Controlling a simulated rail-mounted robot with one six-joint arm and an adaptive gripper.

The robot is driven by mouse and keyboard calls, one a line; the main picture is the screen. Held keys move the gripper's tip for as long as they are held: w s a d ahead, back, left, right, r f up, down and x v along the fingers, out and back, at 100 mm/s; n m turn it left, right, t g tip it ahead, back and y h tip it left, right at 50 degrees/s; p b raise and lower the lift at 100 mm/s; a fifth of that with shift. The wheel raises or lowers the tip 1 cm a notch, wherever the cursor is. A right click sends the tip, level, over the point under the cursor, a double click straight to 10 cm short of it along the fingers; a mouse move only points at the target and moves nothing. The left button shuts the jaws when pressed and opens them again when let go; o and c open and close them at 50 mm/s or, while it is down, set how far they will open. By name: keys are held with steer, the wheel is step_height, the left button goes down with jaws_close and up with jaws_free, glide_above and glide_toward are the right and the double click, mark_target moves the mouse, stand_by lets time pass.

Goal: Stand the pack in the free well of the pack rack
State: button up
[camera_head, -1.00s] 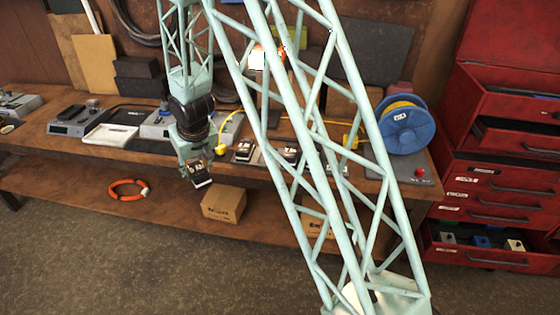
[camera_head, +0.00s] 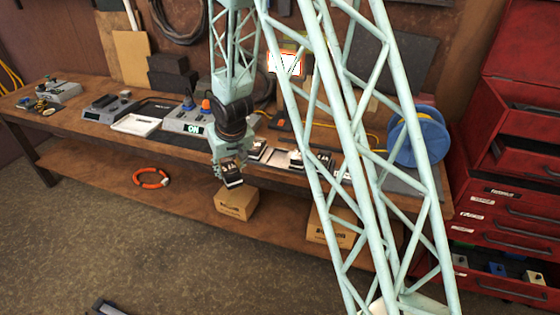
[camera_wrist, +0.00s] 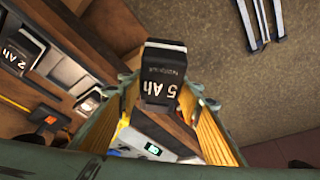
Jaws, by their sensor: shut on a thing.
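My gripper (camera_head: 229,166) is shut on a black pack (camera_head: 232,178) in front of the bench's front edge. In the wrist view the pack (camera_wrist: 164,72) shows a white "5 Ah" label, between the yellow-padded fingers. The pack rack (camera_head: 280,158) lies on the bench to the right of my gripper and holds dark packs. In the wrist view a rack pack (camera_wrist: 18,52) marked "2 Ah" is at the left, and another pack (camera_wrist: 88,103) is nearer my gripper. A pale gap between them looks empty. My arm hides part of the rack.
A blue reel (camera_head: 420,137) is at the right end. Cardboard boxes (camera_head: 237,203) and an orange ring (camera_head: 151,178) lie on the lower shelf. A red drawer cabinet (camera_head: 500,190) stands right.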

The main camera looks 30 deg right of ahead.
steer(key=shift+w, duration=0.1)
steer(key=shift+w+d, duration=0.3)
steer(key=shift+d, duration=0.1)
steer(key=w+d+m+h+b, duration=0.1)
steer(key=w+d+m+b, duration=0.15)
steer(key=d, duration=0.25)
steer(key=w+d+m+b, duration=0.1)
steer(key=w+d+m, duration=0.1)
steer(key=w+d, duration=0.3)
step_height(320, 180, up, 2)
steer(key=m+g+h+b, duration=0.1)
steer(key=m+h+b, duration=0.15)
steer(key=m, duration=0.25)
glide_above(278, 159)
steer(key=shift+f, duration=0.1)
steer(key=shift+f+b, duration=0.6)
steer(key=shift+f, duration=2.45)
steer(key=shift+f+b, duration=0.35)
steer(key=shift+f, duration=1.5)
